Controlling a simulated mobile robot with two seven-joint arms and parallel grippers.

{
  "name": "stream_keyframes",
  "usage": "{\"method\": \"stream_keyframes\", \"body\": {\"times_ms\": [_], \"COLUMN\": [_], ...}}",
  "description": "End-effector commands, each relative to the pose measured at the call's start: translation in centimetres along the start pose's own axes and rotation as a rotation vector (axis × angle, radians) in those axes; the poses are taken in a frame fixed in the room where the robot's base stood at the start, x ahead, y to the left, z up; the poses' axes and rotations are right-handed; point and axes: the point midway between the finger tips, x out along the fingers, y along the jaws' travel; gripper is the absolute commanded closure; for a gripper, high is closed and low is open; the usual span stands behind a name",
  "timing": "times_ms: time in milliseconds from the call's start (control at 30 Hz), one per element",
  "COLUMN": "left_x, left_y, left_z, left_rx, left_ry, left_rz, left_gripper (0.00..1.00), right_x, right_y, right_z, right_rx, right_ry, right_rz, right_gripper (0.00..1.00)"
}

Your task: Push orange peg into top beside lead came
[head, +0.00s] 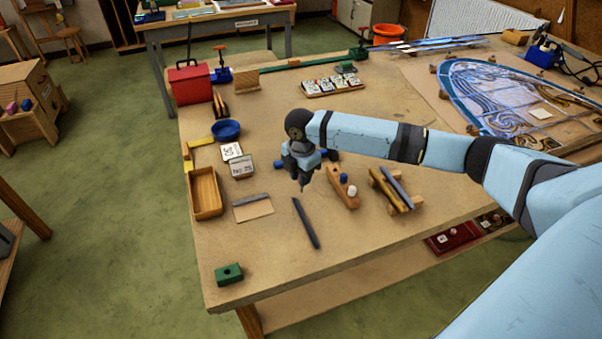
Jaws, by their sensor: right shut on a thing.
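My right gripper (302,184) points down over the middle of the bench top (360,238). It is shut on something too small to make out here. I cannot make out an orange peg anywhere. A dark grey strip (307,224), perhaps the lead came, lies on the bench just in front of the gripper. A wooden block (347,198) with a white and a dark blue peg-like piece lies right of the gripper. My left gripper is not in view.
A green block (229,273) sits at the front left corner. A wooden tray (205,194), blue bowl (226,130) and red box (190,83) line the left side. The leaded panel (520,98) lies at the back right. The front middle of the bench is mostly clear.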

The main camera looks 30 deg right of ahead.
Motion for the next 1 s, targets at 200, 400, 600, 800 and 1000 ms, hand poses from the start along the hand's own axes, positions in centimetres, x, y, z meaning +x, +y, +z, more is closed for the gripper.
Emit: {"method": "stream_keyframes", "body": {"times_ms": [200,400,600,800,1000], "left_x": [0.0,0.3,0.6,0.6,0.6], "left_y": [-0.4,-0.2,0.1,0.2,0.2], "left_z": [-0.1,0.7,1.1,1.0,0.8], "left_rx": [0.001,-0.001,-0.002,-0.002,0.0], "left_ry": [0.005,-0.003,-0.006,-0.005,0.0], "left_rz": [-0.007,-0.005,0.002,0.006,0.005], "left_gripper": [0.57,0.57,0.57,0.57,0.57], "right_x": [1.5,3.5,5.1,5.6,5.6], "right_y": [0.0,0.0,0.0,0.0,0.0], "right_z": [0.0,-0.1,0.0,0.0,0.0], "right_rx": [0.001,0.001,0.001,0.0,0.0], "right_ry": [0.0,0.0,0.0,-0.001,-0.001], "right_rz": [-0.002,-0.002,-0.001,0.0,0.0], "right_gripper": [1.0,1.0,1.0,1.0,1.0]}}
